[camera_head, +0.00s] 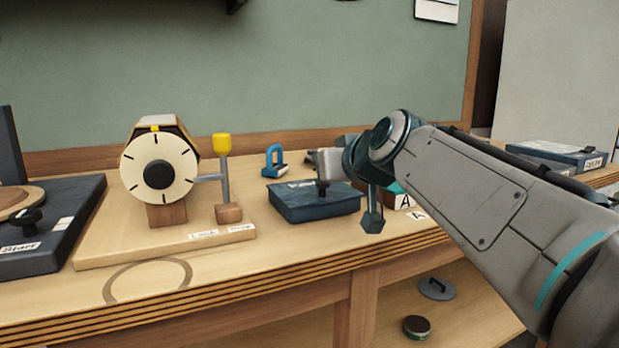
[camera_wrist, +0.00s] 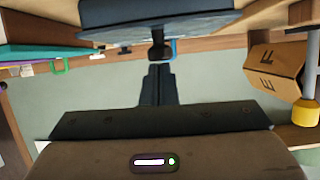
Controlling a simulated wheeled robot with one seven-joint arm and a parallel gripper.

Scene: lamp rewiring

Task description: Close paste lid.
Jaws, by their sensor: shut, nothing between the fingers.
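The paste box (camera_head: 315,205) is a dark blue, low box on the bench, right of centre in the head view. Its flat lid has a small dark knob (camera_head: 322,188) and a pale label. The lid appears to lie over the box; I cannot tell whether it is fully seated. In the upside-down wrist view the dark lid (camera_wrist: 150,17) fills the top edge, with the knob (camera_wrist: 158,49) below it. My gripper (camera_wrist: 158,68) is shut and empty, its fingertips close to the knob. Whether they touch it is unclear. In the head view the fingers are hard to make out.
A dial stand (camera_head: 158,172) and a yellow-topped lever (camera_head: 222,145) stand to the left. A blue padlock-shaped piece (camera_head: 273,162) stands behind the box. A card marked A (camera_head: 405,202) is at the right. A lower shelf holds a dark round tin (camera_head: 416,327).

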